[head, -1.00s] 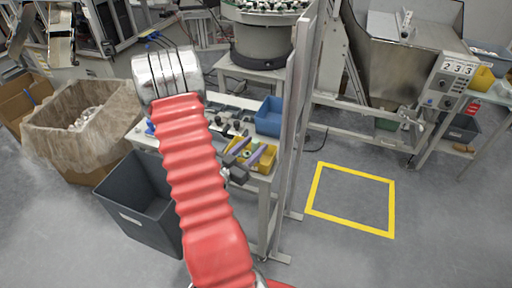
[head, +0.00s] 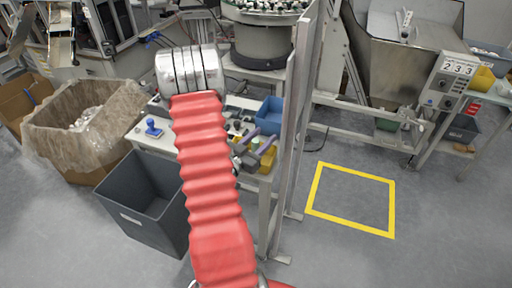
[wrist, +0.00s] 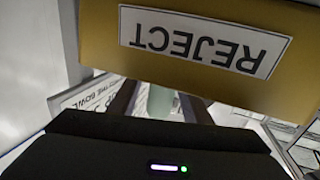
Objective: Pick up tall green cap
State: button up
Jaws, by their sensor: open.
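The tall green cap (wrist: 159,101) shows as a pale green upright cylinder in the wrist view, between the two dark fingers of my gripper (wrist: 158,105). Its lower part is hidden behind the gripper body. In the head view, a small bit of green (head: 255,143) shows between the fingers of my gripper (head: 264,138), over the small bench. My gripper is open, with a finger on either side of the cap. I cannot tell whether either finger touches it.
A yellow bin (head: 268,161) stands close by; its REJECT label (wrist: 203,42) fills the top of the wrist view. A blue bin (head: 270,115) is behind it. A metal post (head: 294,130) rises just right of the bench. A grey bin (head: 150,205) stands at left.

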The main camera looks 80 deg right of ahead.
jog(key=shift+c, duration=0.5)
jog(key=c, duration=0.7)
